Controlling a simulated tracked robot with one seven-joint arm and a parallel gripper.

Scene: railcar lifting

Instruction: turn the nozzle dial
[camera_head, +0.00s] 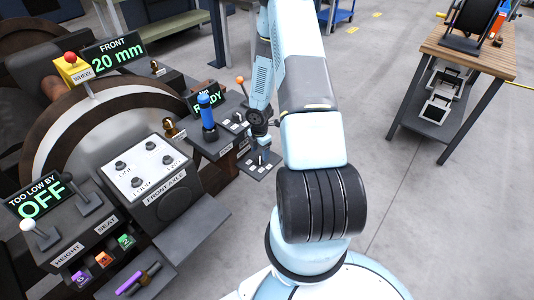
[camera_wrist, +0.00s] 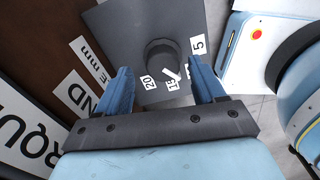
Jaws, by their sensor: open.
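The nozzle dial (camera_wrist: 163,55) is a dark round knob on a grey plate (camera_wrist: 118,22) in the wrist view. A white pointer mark lies near its lower edge, beside the label that looks like 15. Labels 20 and 5 sit to either side. My gripper (camera_wrist: 158,64) is open, its two blue fingers apart to the left and right of the knob, with no clear contact. How far the fingertips are above the plate is hard to tell. In the head view the small labelled plate (camera_head: 250,172) is below the wrist end of my arm, which partly hides it.
A wooden-topped bench (camera_head: 470,55) stands at the right. The floor between is clear.

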